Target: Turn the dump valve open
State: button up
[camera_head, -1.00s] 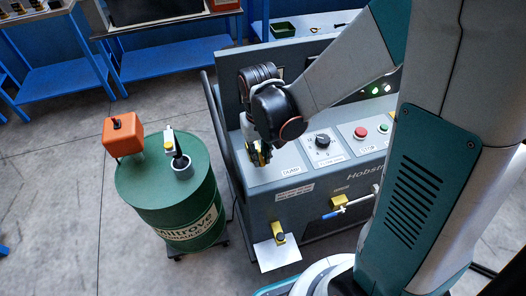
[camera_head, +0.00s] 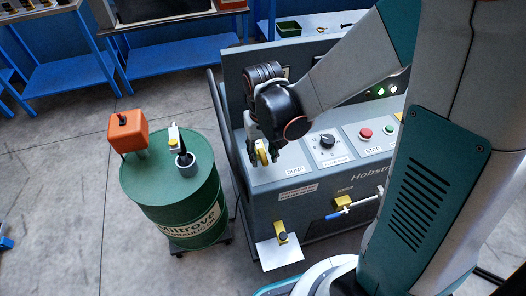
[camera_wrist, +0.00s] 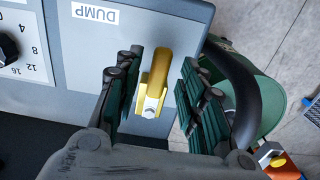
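The dump valve's yellow lever (camera_wrist: 158,76) stands on the grey panel beside the DUMP label (camera_wrist: 95,13) in the wrist view. In the head view the lever (camera_head: 262,152) shows partly behind my fingers, left of the DUMP label (camera_head: 295,171). My gripper (camera_wrist: 162,100) is open, with one dark ribbed finger on each side of the lever. Gaps show between the lever and both fingers in the wrist view. My gripper (camera_head: 262,157) points down at the panel's left corner in the head view.
A numbered dial (camera_head: 327,141), a red button (camera_head: 365,132) and a green button (camera_head: 388,129) sit right of the lever. A blue-handled valve (camera_head: 337,214) is on the machine's front.

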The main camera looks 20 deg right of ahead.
aim_at(264, 157)
jog(key=shift+r, duration=0.1)
notch_tip(264, 157, up, 12)
dwell(0.6)
jog(key=shift+s, duration=0.15)
